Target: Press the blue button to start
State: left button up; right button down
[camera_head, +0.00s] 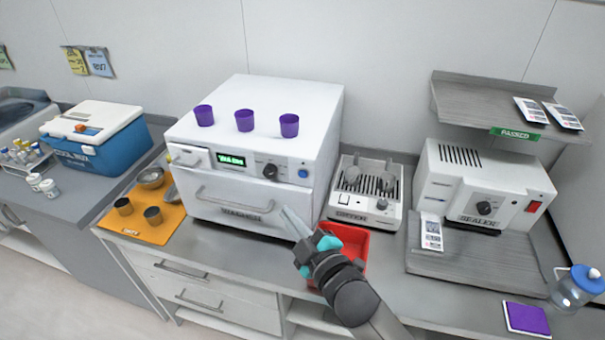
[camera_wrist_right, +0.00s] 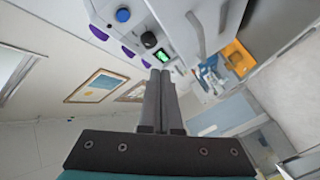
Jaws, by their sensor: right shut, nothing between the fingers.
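The white autoclave-like machine (camera_head: 240,180) stands on the counter against the wall. Its small round blue button (camera_head: 303,173) is on the front panel, right of a black knob (camera_head: 269,171) and a green-lit display (camera_head: 231,159). The blue button also shows near the top of the right wrist view (camera_wrist_right: 123,15), where the picture is turned sideways. My right gripper (camera_head: 287,211) is shut and empty, in front of the machine's lower right front. Its tips appear below and left of the button and apart from it. My left gripper is not in view.
Several purple cups (camera_head: 244,120) stand on the machine. A red tray (camera_head: 349,240) lies partly behind my right gripper. A grey-white appliance (camera_head: 352,206) and a sealer (camera_head: 468,195) stand to the right. An orange mat (camera_head: 146,219) with small cups lies to the left.

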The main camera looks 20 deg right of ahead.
aim_at(303, 174)
jog(key=w+d, duration=0.1)
jog(key=w, duration=0.1)
jog(key=w+d+b, duration=0.1)
jog(key=w+d, duration=0.2)
jog(key=w, duration=0.1)
jog(key=shift+w+d+b, duration=0.15)
jog(key=shift+w+b, duration=0.05)
jog(key=shift+b, duration=0.2)
jog(key=shift+w+d, duration=0.35)
jog(key=shift+w, duration=0.1)
dwell(1.5)
jog(key=shift+w+d, duration=0.2)
jog(key=shift+w, duration=0.15)
jog(key=shift+w+d, duration=0.25)
jog(key=shift+w, duration=0.1)
dwell(0.9)
jog(key=shift+s, duration=0.15)
jog(key=shift+s+a+p, duration=0.35)
jog(key=shift+s+a, duration=0.1)
jog(key=shift+s, duration=0.15)
